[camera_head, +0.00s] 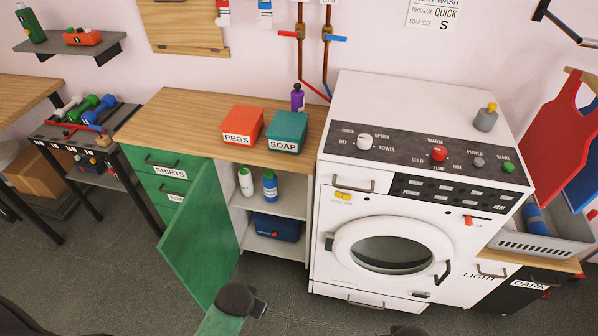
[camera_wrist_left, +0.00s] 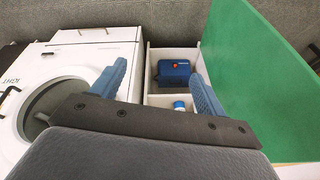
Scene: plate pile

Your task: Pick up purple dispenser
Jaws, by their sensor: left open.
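The purple dispenser (camera_head: 297,97) is a small upright bottle with a dark top. It stands at the back right of the wooden counter, close to the wall and beside the washing machine. My left gripper (camera_head: 260,309) is low in front of the open cabinet, far below and in front of the dispenser. In the left wrist view my left gripper (camera_wrist_left: 158,72) shows two blue fingers spread apart with nothing between them. The dispenser does not show in that view. Only a dark piece, perhaps of my right arm, shows at the bottom edge.
The red PEGS box (camera_head: 242,125) and teal SOAP box (camera_head: 286,132) stand in front of the dispenser. The green cabinet door (camera_head: 197,240) hangs open. The white washing machine (camera_head: 345,100) rises on the right. Pipes (camera_head: 326,50) run down the wall behind.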

